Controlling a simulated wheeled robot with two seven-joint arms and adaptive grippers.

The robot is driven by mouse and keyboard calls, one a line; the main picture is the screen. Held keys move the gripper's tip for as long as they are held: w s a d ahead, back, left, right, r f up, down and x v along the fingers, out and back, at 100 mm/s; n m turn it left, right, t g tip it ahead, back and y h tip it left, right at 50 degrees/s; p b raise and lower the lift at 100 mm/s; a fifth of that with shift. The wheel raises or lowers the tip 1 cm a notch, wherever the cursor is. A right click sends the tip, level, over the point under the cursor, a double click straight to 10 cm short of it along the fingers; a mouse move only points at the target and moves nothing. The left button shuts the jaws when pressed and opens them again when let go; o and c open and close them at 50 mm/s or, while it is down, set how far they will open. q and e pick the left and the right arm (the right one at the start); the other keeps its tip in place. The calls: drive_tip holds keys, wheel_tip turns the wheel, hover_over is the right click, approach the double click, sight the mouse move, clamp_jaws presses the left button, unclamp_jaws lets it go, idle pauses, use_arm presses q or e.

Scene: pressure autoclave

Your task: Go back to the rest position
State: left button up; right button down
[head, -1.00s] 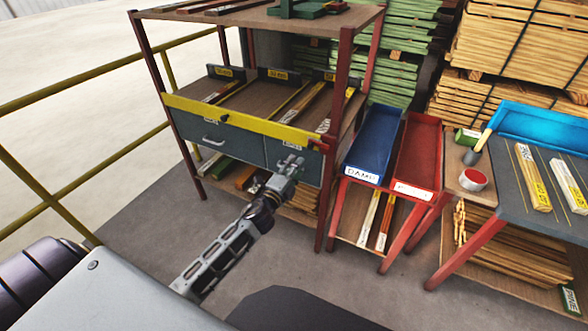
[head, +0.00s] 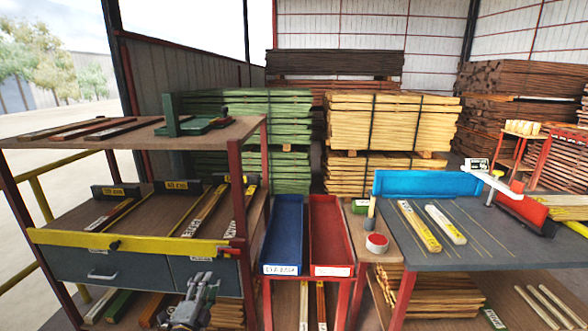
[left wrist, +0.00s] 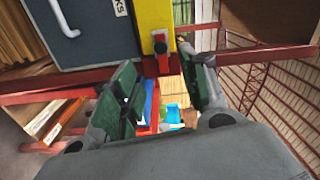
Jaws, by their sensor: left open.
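My left gripper (head: 196,290) is at the bottom of the head view, in front of the shelf rack's lower right part. Its fingers point up, and its arm is mostly out of frame. In the left wrist view the same gripper (left wrist: 160,95) shows two green-padded fingers spread apart with nothing between them. Beyond them are the rack's yellow bar (left wrist: 156,22) with a dark knob and a grey drawer front (left wrist: 95,30). I cannot tell the exact gap to the rack. My right gripper is not in view.
The shelf rack (head: 235,130) stands at the left. Blue (head: 284,235) and red (head: 328,232) bins stand beside it. Stacked lumber (head: 385,125) fills the back.

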use_arm(q)
drive_tip(key=s+a+f+n+g+y, duration=0.1)
drive_tip(key=s+a+f+n+g, duration=0.3)
drive_tip(key=f, duration=0.9)
drive_tip(key=s+a+f+n+g, duration=0.25)
drive_tip(key=s+f, duration=0.25)
drive_tip(key=f, duration=0.9)
drive_tip(key=s+a+f+n+g+y, duration=0.15)
drive_tip(key=s+f+n, duration=0.3)
drive_tip(key=f, duration=0.85)
drive_tip(key=s+a+f+n+g, duration=0.1)
drive_tip(key=s+f+g, duration=0.2)
drive_tip(key=s+f, duration=0.65)
drive_tip(key=s+a+f+n+g, duration=0.1)
drive_tip(key=s+f+g, duration=0.2)
drive_tip(key=s+f, duration=0.65)
drive_tip(key=s+d+f+g, duration=0.1)
drive_tip(key=s+d, duration=0.1)
drive_tip(key=s, duration=0.7)
drive_tip(key=s+d+f+n+g+h+p, duration=0.1)
drive_tip(key=s+d, duration=0.1)
drive_tip(key=s, duration=0.7)
drive_tip(key=shift+s+d+g, duration=0.3)
drive_tip(key=shift+s, duration=0.05)
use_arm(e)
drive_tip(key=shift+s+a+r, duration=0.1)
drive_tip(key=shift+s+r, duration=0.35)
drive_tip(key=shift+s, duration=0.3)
